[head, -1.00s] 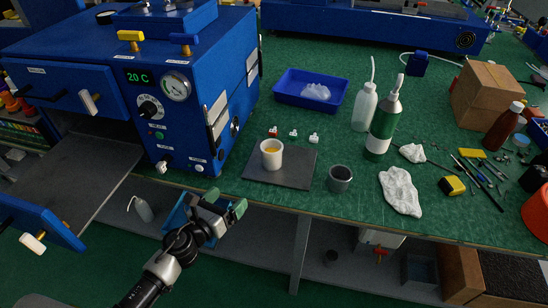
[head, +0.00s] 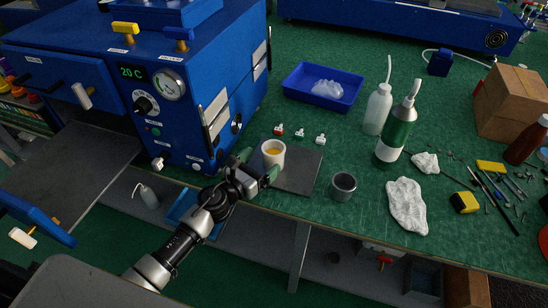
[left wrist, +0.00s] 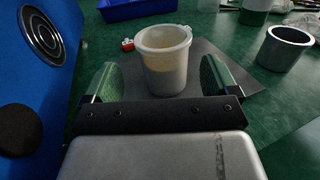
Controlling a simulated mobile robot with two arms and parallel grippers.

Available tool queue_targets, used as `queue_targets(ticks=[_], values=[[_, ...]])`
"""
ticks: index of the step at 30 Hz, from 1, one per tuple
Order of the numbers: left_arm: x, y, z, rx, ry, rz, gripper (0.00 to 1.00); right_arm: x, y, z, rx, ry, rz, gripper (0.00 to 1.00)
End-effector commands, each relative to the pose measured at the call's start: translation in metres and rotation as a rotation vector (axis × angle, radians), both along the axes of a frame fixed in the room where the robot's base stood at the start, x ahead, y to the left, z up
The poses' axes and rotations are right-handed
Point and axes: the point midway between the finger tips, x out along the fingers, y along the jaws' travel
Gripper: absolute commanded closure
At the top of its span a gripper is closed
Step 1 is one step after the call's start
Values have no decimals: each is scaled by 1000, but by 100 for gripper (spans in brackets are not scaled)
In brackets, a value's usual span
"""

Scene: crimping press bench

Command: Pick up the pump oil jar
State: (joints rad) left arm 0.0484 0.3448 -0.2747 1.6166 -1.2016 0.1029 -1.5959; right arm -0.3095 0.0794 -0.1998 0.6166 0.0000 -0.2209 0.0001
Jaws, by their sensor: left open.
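A white jar with yellow-amber liquid in it (head: 273,152), which looks like the pump oil jar, stands upright on a dark square mat (head: 302,172). My left gripper (head: 258,165) is open at the near left side of the jar. In the left wrist view the jar (left wrist: 163,66) stands just ahead, in line with the gap between the green fingertips (left wrist: 158,85). A finger is on either side with room to spare, and the jar looks ungripped. My right gripper is not in view.
A blue oven (head: 190,100) stands close on the left. A small grey cup (head: 342,186) is right of the mat. Three small connectors (head: 299,135), a blue tray (head: 322,88) and two bottles (head: 397,130) are behind. A crumpled white cloth (head: 408,205) lies at right.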

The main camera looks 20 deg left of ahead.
Motion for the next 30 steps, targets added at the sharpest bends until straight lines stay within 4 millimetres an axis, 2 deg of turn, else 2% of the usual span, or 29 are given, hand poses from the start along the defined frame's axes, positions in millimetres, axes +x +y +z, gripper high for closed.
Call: queue_targets(ticks=[10,20,30], values=[[41,-21,2,-2,0,1,11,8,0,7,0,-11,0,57],[47,-24,1,-1,1,0,11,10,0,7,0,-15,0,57],[46,-23,1,-1,1,0,63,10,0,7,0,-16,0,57]])
